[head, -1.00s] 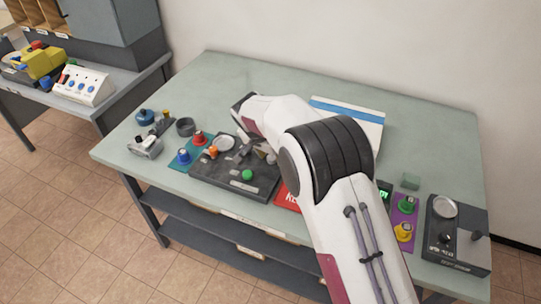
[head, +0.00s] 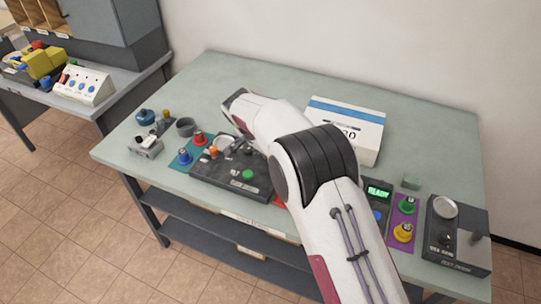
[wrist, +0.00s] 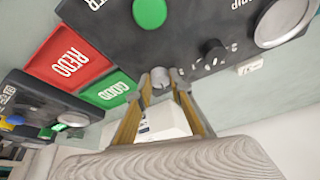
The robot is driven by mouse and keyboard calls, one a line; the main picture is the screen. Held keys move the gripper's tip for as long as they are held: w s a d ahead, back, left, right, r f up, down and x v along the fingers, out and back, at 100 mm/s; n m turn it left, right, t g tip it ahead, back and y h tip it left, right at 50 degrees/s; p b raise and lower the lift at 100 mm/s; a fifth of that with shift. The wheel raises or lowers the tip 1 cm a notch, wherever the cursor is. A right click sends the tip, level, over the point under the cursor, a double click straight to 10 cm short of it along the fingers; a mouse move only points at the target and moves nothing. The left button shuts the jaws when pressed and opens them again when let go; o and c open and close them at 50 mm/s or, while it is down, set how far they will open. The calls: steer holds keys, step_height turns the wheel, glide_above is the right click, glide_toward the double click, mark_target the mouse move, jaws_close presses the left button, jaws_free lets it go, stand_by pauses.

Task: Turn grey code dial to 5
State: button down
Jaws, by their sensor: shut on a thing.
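The grey code dial (wrist: 160,77) is on a dark control panel (head: 216,178); the wrist view shows it between my fingertips. My gripper (wrist: 160,82) is shut on it, with the two yellowish fingers converging on its sides. The dial's number and pointer are not readable. The panel also carries a green button (wrist: 150,12), a black pointer knob (wrist: 214,52) with marks around it and a round silver dish (wrist: 285,22).
An orange knob (head: 212,151) stands on the panel's left side. A white box with a blue stripe (head: 345,120) is behind my arm. A READY display (head: 378,192) is to the right.

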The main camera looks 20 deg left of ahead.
stand_by(0.4)
steer(key=c, duration=1.8)
jaws_free()
steer(key=shift+r, duration=0.1)
steer(key=shift+s+a+r, duration=0.1)
steer(key=shift+s+r, duration=0.1)
steer(key=shift+r, duration=0.2)
steer(key=shift+s+r, duration=0.1)
steer(key=shift+s, duration=0.15)
steer(key=s+a, duration=0.1)
steer(key=s, duration=0.2)
steer(key=s+a, duration=0.1)
steer(key=s, duration=0.3)
steer(key=s+a, duration=0.1)
steer(key=s, duration=0.3)
steer(key=shift+a, duration=0.35)
